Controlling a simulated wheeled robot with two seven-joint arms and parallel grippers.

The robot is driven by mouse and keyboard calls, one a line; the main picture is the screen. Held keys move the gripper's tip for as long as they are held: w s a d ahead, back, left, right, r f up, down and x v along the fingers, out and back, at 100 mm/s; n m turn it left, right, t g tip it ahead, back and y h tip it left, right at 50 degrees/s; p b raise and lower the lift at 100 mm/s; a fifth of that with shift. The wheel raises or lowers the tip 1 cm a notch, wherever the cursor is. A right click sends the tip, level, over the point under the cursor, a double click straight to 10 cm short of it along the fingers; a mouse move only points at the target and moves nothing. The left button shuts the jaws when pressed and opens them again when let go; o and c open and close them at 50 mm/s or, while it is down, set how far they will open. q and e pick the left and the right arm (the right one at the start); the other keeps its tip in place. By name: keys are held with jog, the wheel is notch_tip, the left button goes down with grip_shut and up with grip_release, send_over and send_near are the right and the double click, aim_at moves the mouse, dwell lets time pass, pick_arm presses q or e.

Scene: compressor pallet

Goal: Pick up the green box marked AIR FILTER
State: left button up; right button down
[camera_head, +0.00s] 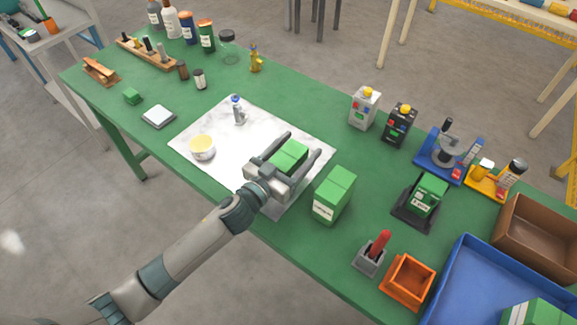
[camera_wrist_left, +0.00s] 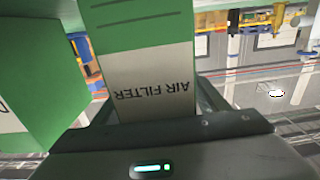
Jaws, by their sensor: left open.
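The green box marked AIR FILTER (camera_head: 289,154) stands on the white marbled mat (camera_head: 192,128). My left gripper (camera_head: 301,146) is open, with one finger on either side of this box. In the left wrist view the box (camera_wrist_left: 140,68) fills the space in front of the gripper's palm, and its white AIR FILTER label reads upside down. Its lower part is hidden by the gripper in the head view. I cannot tell whether the fingers touch it. My right gripper is not in view.
A taller green box (camera_head: 334,194) stands just right of the gripper; a green box also shows close by in the left wrist view (camera_wrist_left: 38,75). A yellow-topped jar (camera_head: 202,148) and small figure-like item (camera_head: 238,112) stand on the mat. The blue tray (camera_head: 462,275) is at lower right.

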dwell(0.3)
pick_arm(q)
jog(key=c, duration=1.3)
jog(key=shift+c, duration=0.2)
jog(key=shift+r, duration=5.05)
